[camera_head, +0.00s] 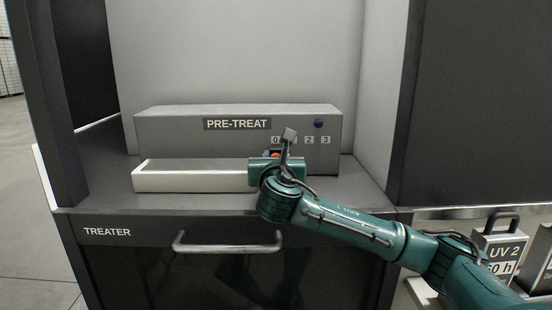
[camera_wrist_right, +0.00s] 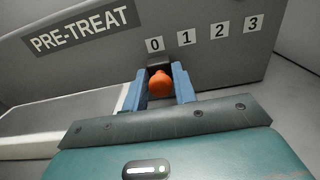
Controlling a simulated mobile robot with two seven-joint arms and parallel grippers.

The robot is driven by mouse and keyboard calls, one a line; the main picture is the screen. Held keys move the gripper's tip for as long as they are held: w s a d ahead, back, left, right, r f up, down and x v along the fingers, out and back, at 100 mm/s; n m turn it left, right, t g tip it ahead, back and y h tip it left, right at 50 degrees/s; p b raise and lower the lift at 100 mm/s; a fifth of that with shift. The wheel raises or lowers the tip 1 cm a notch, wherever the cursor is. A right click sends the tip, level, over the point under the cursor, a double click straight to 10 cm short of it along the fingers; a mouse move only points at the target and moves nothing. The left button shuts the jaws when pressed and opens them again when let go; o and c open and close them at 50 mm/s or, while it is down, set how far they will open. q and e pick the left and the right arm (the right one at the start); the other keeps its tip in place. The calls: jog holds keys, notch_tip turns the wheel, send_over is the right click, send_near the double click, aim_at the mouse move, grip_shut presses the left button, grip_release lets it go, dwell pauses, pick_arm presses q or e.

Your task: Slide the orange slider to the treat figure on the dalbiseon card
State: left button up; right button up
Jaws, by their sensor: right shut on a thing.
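The orange slider (camera_wrist_right: 160,84) is a round orange knob on the front of the grey PRE-TREAT box, just below the 0 label (camera_wrist_right: 154,44). A small part of the slider also shows in the head view (camera_head: 275,154). My right gripper (camera_wrist_right: 159,86) has its two blue fingers on either side of the knob and is shut on it. The labels 1 (camera_wrist_right: 187,38), 2 (camera_wrist_right: 220,30) and 3 (camera_wrist_right: 253,23) run to the right of the 0. The dalbiseon card is not in view. My left gripper is not in view.
The PRE-TREAT box (camera_head: 170,128) stands in the TREATER cabinet (camera_head: 200,228), with a pale tray (camera_head: 190,178) in front of its left part. The cabinet's side walls stand left and right. A metal case marked UV 2 (camera_head: 499,245) is at the right.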

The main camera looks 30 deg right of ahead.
grip_shut()
jog(key=s+d, duration=0.1)
jog(key=s+d+p, duration=0.1)
jog(key=d, duration=0.1)
jog(key=shift+s+d, duration=0.1)
jog(key=shift+d, duration=0.15)
jog(key=o, duration=0.6)
grip_release()
jog(key=shift+a, duration=0.1)
jog(key=v, duration=1.3)
jog(key=shift+f, duration=0.1)
jog(key=shift+a, duration=0.1)
